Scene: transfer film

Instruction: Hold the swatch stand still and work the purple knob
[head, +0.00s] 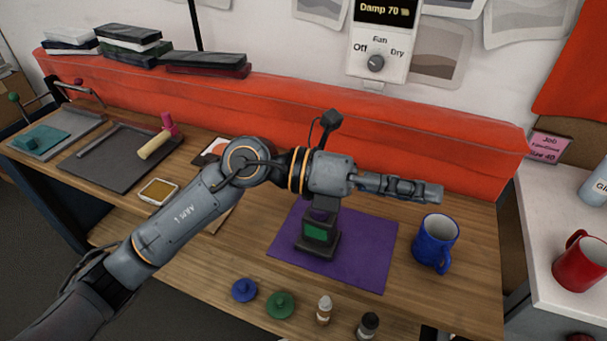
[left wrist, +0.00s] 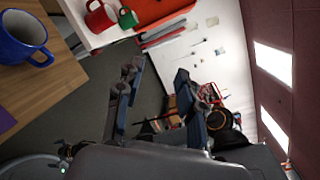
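A dark stand with a green panel, apparently the swatch stand (head: 318,238), stands upright on the purple mat (head: 370,255). A small purple part, perhaps the purple knob (head: 322,203), shows at its top, mostly hidden by my left wrist. My left gripper (head: 430,193) reaches across above the stand and points right, past it. In the left wrist view its two fingers (left wrist: 158,85) stand apart with nothing between them. It does not touch the stand with its fingers. My right gripper is in neither view.
A blue mug (head: 436,243) stands right of the mat and also shows in the left wrist view (left wrist: 22,38). A blue knob (head: 243,290), a green knob (head: 280,305) and two small bottles (head: 324,310) line the front edge. A red padded bar (head: 250,105) runs behind.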

